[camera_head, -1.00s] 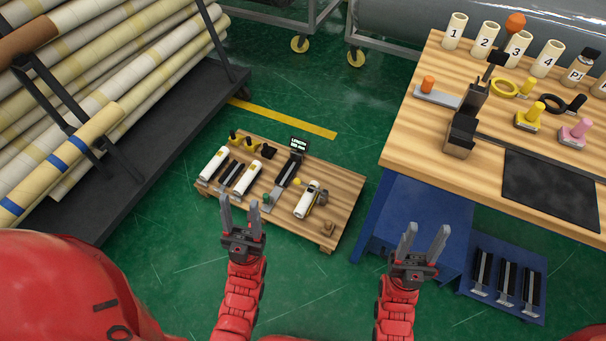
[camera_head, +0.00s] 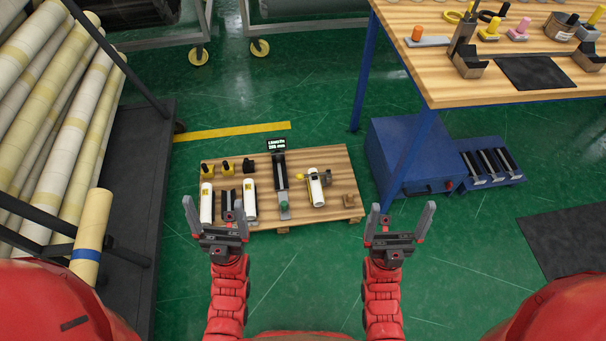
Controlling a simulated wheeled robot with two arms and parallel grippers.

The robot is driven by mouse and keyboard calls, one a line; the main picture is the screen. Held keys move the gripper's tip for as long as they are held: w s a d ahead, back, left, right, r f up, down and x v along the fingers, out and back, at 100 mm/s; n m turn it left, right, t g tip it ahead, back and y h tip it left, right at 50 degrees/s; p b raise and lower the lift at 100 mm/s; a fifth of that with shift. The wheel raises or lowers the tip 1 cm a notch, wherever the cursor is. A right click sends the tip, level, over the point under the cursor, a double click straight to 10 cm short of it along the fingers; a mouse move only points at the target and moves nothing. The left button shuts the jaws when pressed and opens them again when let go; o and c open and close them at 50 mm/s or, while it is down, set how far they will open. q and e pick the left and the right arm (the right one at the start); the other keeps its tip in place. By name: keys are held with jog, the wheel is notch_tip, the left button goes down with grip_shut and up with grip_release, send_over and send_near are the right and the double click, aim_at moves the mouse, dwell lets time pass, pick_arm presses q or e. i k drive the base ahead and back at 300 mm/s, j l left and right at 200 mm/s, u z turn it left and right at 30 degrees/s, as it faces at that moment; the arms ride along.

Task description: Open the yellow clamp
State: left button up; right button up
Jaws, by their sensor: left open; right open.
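A low wooden pallet board (camera_head: 335,160) lies on the green floor ahead of my grippers. A white roll (camera_head: 317,190) stands or lies on its right half, with a grey clamp-like piece (camera_head: 327,176) around or beside it and a small yellow knob (camera_head: 299,177) at its left. Two small yellow-and-black pieces (camera_head: 228,167) sit at the board's back left; I cannot tell which part is the yellow clamp. My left gripper (camera_head: 215,214) is open and empty at the board's near left edge. My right gripper (camera_head: 402,214) is open and empty, right of the board.
A workbench (camera_head: 450,85) and blue box (camera_head: 395,145) stand right. A roll rack (camera_head: 140,190) stands left.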

aim_at(299, 176)
jog(key=k+j+z, duration=0.1)
jog(key=k+j, duration=0.4)
jog(key=k, duration=0.65)
jog(key=i+j, duration=0.1)
jog(key=i, duration=0.45)
jog(key=i+z, duration=0.1)
jog(key=i, duration=0.45)
jog(key=i+j, duration=0.2)
jog(key=i, duration=0.35)
jog(key=i+j, duration=0.15)
jog(key=i, duration=0.4)
jog(key=l+z, duration=0.05)
